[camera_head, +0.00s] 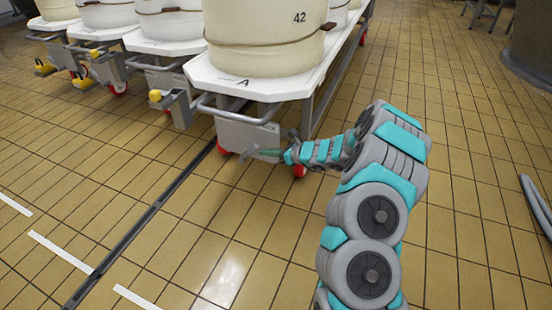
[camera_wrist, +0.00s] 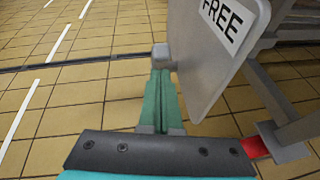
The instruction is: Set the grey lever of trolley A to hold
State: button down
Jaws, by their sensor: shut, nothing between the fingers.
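Trolley A (camera_head: 212,78) has a white top marked "A" and carries a cream vat numbered 42 (camera_head: 265,40). A grey panel (camera_head: 240,134) hangs at its near end; in the wrist view the panel (camera_wrist: 205,60) shows the word "FREE". My gripper (camera_head: 262,154) is low beside this panel, with its green fingers (camera_wrist: 161,76) shut and empty. A small grey block (camera_wrist: 160,56), apparently the end of the grey lever, shows just beyond the fingertips. I cannot tell whether they touch. The rest of the lever is hidden.
Several similar trolleys with vats stand in a row to the left, with yellow-ended levers (camera_head: 155,96). A red wheel (camera_head: 299,171) is below trolley A. A dark floor channel (camera_head: 150,213) runs toward it. The tiled floor in front is clear. A hose (camera_head: 535,205) lies at right.

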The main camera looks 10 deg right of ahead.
aim_at(255, 146)
jog(key=shift+w+a+r, duration=0.15)
jog(key=shift+w+a, duration=0.1)
jog(key=shift+a, duration=0.05)
jog(key=shift+w+a+r+p, duration=0.1)
jog(key=shift+a+r+p, duration=0.2)
jog(key=shift+r+p, duration=0.6)
jog(key=h+p, duration=0.1)
jog(key=p, duration=0.1)
jog(key=shift+w+a+r+g+p, duration=0.25)
jog(key=shift+w+a+g+p, duration=0.1)
jog(key=shift+a+g, duration=0.05)
jog(key=shift+w+a+r, duration=0.1)
jog(key=shift+w+a, duration=0.25)
jog(key=shift+a, duration=0.05)
